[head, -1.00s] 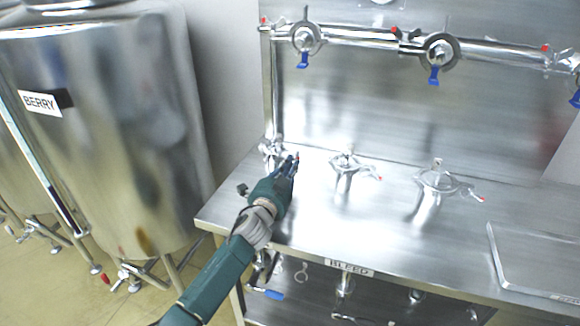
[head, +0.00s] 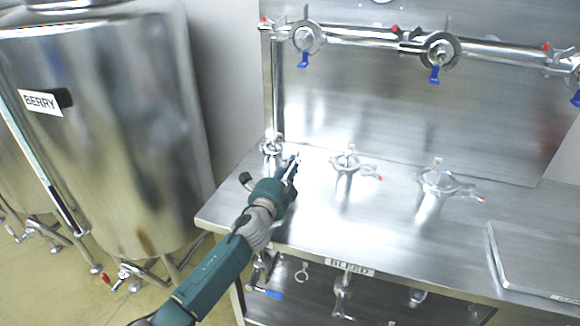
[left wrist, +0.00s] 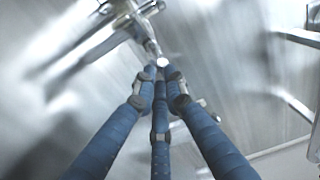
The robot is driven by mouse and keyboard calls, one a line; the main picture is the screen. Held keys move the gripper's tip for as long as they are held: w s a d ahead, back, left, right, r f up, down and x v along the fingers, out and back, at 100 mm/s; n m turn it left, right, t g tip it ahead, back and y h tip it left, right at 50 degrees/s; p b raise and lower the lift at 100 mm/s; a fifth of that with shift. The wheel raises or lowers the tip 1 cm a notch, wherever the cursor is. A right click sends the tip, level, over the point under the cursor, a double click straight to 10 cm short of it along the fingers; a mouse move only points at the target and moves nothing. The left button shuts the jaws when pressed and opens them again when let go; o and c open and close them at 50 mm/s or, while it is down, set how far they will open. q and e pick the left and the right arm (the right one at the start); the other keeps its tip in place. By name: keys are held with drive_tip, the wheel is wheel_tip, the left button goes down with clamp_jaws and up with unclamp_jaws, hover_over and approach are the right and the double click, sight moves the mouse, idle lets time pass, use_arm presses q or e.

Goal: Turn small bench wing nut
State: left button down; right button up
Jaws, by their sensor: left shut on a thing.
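The small bench clamp (head: 271,147) stands at the bench's left end, the leftmost of three on the bench top. My left gripper (head: 293,163) is just to its right in the head view, its fingers closed together. In the left wrist view the blue fingertips (left wrist: 161,73) meet around the bright end of the wing nut (left wrist: 162,62). A thin rod runs from there to the metal clamp (left wrist: 128,20) at the top, which is blurred. The fingers hide most of the wing nut. My right gripper is in neither view.
A middle clamp (head: 346,161) and a larger clamp (head: 437,182) stand to the right, each with a red-tipped handle. A pipe with blue-handled valves (head: 350,37) runs above. A steel tank (head: 110,130) stands left. The bench front (head: 330,245) is clear.

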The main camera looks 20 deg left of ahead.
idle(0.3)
use_arm(q)
drive_tip(key=c, duration=1.8)
unclamp_jaws()
drive_tip(key=s, duration=1.2)
drive_tip(key=shift+a, duration=0.2)
